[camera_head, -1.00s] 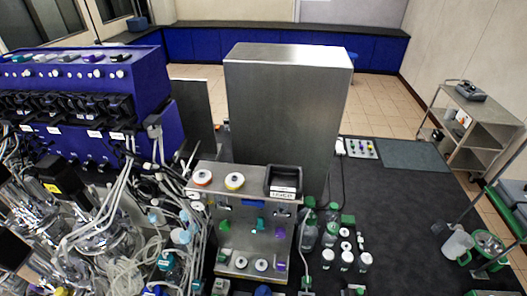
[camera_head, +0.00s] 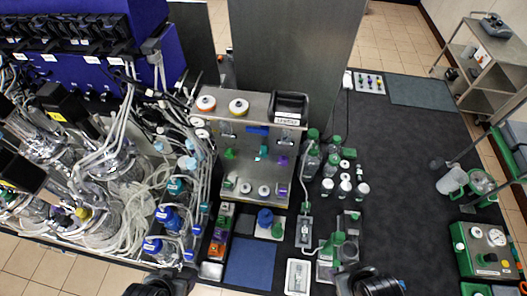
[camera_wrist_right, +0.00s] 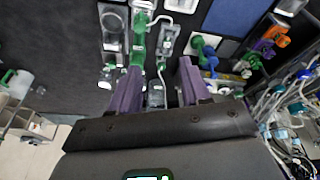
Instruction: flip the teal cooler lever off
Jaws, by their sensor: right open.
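A teal lever (camera_head: 263,153), apparently the cooler lever, is on the front of the steel panel unit (camera_head: 255,105) in the head view. It sits between a green lever (camera_head: 230,154) and a purple lever (camera_head: 282,161). My right gripper's purple fingers (camera_wrist_right: 158,82) are spread apart and empty in the right wrist view. My right arm (camera_head: 372,284) shows at the bottom edge of the head view, well away from the lever. Part of my left arm (camera_head: 160,285) shows at the bottom left; its fingertips cannot be made out.
Bottles and jars (camera_head: 335,170) stand right of the panel unit. Tangled tubing and glass vessels (camera_head: 100,180) crowd its left. Small devices and a blue mat (camera_head: 249,262) lie in front.

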